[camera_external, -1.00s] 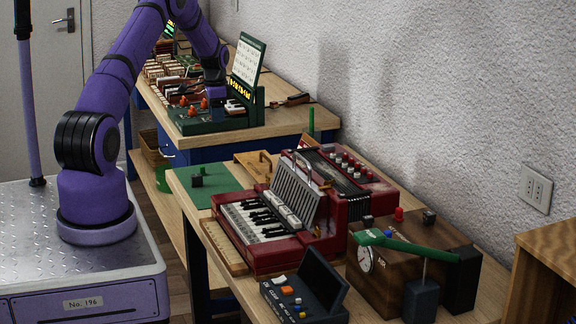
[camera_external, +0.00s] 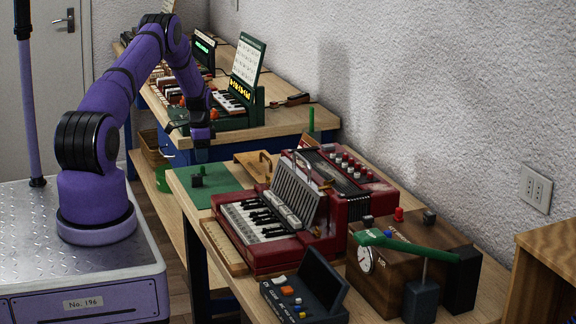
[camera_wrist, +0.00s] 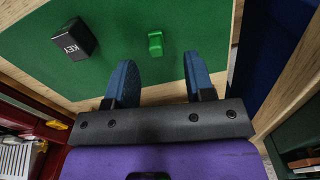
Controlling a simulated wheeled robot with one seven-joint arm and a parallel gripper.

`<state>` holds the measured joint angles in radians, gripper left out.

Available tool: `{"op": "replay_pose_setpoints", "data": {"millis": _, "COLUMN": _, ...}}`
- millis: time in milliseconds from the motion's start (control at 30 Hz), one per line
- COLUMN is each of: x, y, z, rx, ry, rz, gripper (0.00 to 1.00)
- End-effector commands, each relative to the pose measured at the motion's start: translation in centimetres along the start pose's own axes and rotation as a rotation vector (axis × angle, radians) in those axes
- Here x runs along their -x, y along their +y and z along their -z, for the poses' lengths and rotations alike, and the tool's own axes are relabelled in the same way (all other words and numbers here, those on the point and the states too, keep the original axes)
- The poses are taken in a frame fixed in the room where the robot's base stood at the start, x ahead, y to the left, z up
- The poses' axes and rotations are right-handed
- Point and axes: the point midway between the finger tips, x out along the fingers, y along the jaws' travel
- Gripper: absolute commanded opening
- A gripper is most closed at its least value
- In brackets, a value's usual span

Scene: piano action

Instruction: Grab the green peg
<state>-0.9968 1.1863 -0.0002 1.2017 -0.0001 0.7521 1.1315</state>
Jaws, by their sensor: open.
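The green peg (camera_wrist: 156,43) shows in the wrist view on a green mat (camera_wrist: 110,20), just beyond my fingertips and roughly centred between them. In the external view a small green piece that looks like the peg (camera_external: 203,170) shows behind a black block on the mat (camera_external: 222,184). My gripper (camera_wrist: 159,76) is open and empty, with its two blue fingers apart. In the external view my gripper (camera_external: 201,147) hangs above the far part of the mat, and its fingertips are hard to make out.
A black block marked KEY (camera_wrist: 73,40) lies left of the peg. A red accordion (camera_external: 270,220) stands nearby on the same bench. A dark green instrument (camera_external: 225,115) stands on the farther bench. Another upright green post (camera_external: 311,120) is near the wall.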

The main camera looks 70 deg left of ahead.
Motion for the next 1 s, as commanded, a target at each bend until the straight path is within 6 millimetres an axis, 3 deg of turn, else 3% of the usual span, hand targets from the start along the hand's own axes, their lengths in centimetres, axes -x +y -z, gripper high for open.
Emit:
{"op": "replay_pose_setpoints", "data": {"millis": 300, "x": -4.2, "y": 0.5, "z": 0.2, "rx": -0.001, "ry": -0.001, "rz": -0.002, "gripper": 0.49}}
{"op": "replay_pose_setpoints", "data": {"millis": 567, "x": -4.6, "y": 0.5, "z": 0.2, "rx": -0.001, "ry": -0.001, "rz": -0.001, "gripper": 0.49}}
{"op": "replay_pose_setpoints", "data": {"millis": 800, "x": -4.6, "y": 0.5, "z": 0.2, "rx": 0.0, "ry": -0.001, "rz": -0.001, "gripper": 0.0}}
{"op": "replay_pose_setpoints", "data": {"millis": 1000, "x": -4.6, "y": 0.5, "z": 0.2, "rx": 0.0, "ry": -0.001, "rz": -0.001, "gripper": 0.0}}
